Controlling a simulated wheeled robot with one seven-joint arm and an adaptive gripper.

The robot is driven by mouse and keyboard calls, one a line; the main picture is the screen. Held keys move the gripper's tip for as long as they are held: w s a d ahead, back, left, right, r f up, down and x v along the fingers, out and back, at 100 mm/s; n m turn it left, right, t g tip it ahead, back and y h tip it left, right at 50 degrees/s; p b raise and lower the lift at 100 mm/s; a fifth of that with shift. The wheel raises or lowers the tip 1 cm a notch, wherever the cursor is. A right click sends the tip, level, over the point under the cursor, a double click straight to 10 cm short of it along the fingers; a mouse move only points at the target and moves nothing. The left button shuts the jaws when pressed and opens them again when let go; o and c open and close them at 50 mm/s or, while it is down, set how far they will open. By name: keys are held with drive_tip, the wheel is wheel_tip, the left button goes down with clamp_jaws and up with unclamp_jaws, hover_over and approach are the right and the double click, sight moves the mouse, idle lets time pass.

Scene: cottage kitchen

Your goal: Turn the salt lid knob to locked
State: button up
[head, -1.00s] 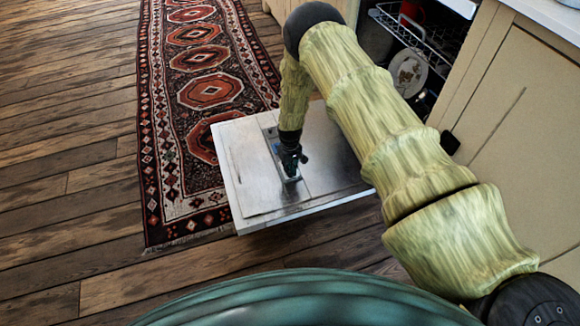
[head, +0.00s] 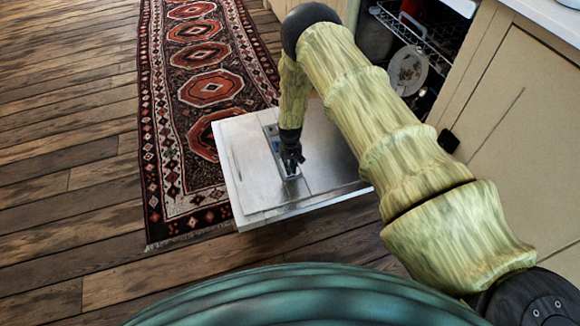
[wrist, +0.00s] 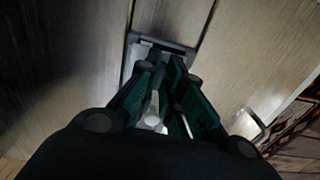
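The dishwasher door (head: 248,190) is folded down flat, with its metal inner panel facing up. A dispenser unit with a blue part (head: 272,132) is set into this panel, and its grey frame (wrist: 160,42) shows in the wrist view. My gripper (head: 291,170) points down at the near end of the unit. In the wrist view, the dark green fingers of my gripper (wrist: 163,72) are close together over the unit. I cannot make out the salt lid knob or its setting; the fingers cover that spot. Whether they are shut on anything is unclear.
The open dishwasher with its rack and a plate (head: 408,70) is at the upper right. A cream cabinet (head: 505,150) stands at the right. A patterned rug (head: 205,90) runs beyond the door. The wooden floor (head: 70,150) at the left is clear.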

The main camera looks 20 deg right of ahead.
drive_tip(key=o, duration=0.3)
wheel_tip(320, 180, up, 12)
idle(0.8)
idle(0.4)
